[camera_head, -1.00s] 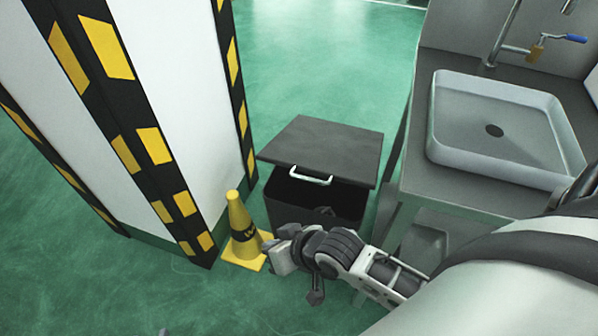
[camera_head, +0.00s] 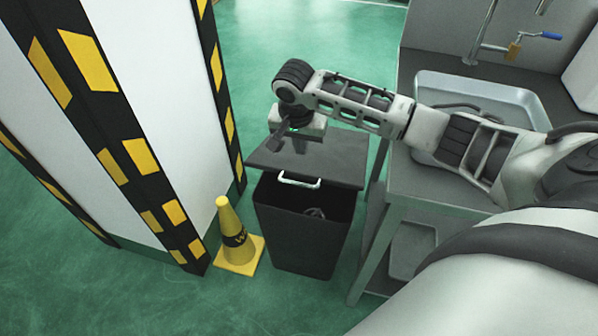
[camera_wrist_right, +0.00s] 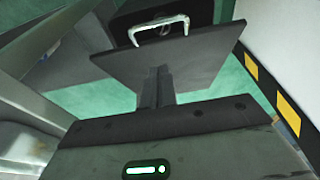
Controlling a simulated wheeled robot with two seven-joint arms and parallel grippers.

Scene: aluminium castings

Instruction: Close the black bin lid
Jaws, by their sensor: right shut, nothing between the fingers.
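The black bin (camera_head: 300,245) stands on the floor with its front opening showing. Its dark flat lid (camera_head: 335,160) is open, and the white handle (camera_head: 300,181) is at the lid's near edge. Something grey (camera_head: 315,213) lies inside the bin, too dark to make out. My right gripper (camera_head: 299,147) is shut and empty, above the far left part of the lid. In the right wrist view its fingers (camera_wrist_right: 155,88) overlap the lid (camera_wrist_right: 190,68), with the handle (camera_wrist_right: 158,28) beyond them. I cannot tell whether they touch the lid. My left gripper is not in view.
A yellow cone (camera_head: 235,240) stands left of the bin, beside a white pillar (camera_head: 165,70) with black and yellow striping. A steel sink counter (camera_head: 410,178) with a lower shelf is close on the right. My right arm reaches across the sink.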

